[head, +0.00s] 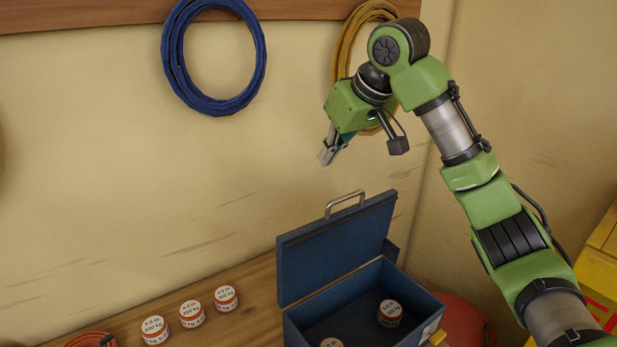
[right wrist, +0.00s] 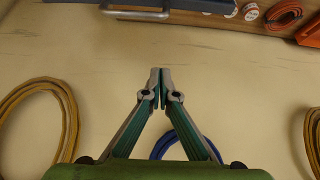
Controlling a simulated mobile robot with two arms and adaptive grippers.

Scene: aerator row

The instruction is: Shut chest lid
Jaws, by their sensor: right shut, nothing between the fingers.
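The blue chest (head: 366,311) stands on the wooden bench with its lid (head: 336,250) raised, leaning back toward the wall. A metal handle (head: 345,204) sits on the lid's top edge. Two white and red labelled tins show inside the chest, one at the right (head: 390,313) and one partly cut off at the bottom edge (head: 331,343). My right gripper (head: 326,158) is shut and empty, above and apart from the lid. In the right wrist view its fingertips (right wrist: 160,72) meet, and the handle (right wrist: 137,14) shows beyond them at the top. My left gripper is not in view.
Several labelled tins, such as one at the middle (head: 191,313), stand on the bench (head: 262,290) left of the chest. An orange coil (head: 90,340) lies farther left. Blue (head: 213,104) and yellow (head: 343,45) hoses hang on the wall. A red round object (head: 462,318) and yellow box (head: 598,270) are at right.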

